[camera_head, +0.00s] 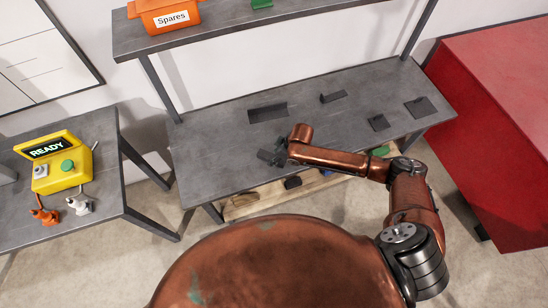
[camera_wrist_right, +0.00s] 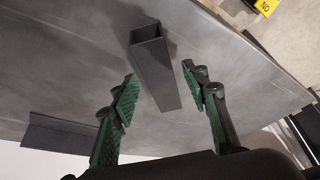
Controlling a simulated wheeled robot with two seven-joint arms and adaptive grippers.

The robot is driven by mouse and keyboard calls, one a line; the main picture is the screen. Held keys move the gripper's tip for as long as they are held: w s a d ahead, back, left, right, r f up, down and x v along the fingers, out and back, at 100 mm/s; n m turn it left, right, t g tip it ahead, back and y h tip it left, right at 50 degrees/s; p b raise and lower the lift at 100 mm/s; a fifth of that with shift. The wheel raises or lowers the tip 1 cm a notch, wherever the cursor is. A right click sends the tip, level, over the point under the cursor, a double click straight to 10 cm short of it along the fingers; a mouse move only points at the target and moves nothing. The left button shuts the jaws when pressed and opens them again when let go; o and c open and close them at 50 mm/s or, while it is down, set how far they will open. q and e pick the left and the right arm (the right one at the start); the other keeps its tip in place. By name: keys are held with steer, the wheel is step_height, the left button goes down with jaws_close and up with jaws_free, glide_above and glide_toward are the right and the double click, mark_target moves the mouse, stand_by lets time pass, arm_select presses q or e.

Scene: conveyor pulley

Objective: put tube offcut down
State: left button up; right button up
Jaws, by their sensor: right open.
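The tube offcut (camera_wrist_right: 158,70) is a dark grey square tube with its open end toward the top of the right wrist view. It appears to lie on the grey bench (camera_head: 215,150). My right gripper (camera_wrist_right: 165,85) is open, with one green-padded finger on each side of the tube and a visible gap on both sides. In the head view my right gripper (camera_head: 271,156) is low over the front left part of the bench, and the tube is hard to tell from it there. My left gripper is not in view.
Other dark pieces are on the bench: a long one (camera_head: 268,113), a small one (camera_head: 333,96) and two flat ones at right (camera_head: 378,122). An orange Spares bin (camera_head: 170,16) is on the shelf above. A red block (camera_head: 500,120) stands right, a yellow READY box (camera_head: 62,168) left.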

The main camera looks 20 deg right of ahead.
steer(key=p+v, duration=0.2)
steer(key=v, duration=0.8)
steer(key=shift+r, duration=0.2)
steer(key=shift+s+d, duration=0.1)
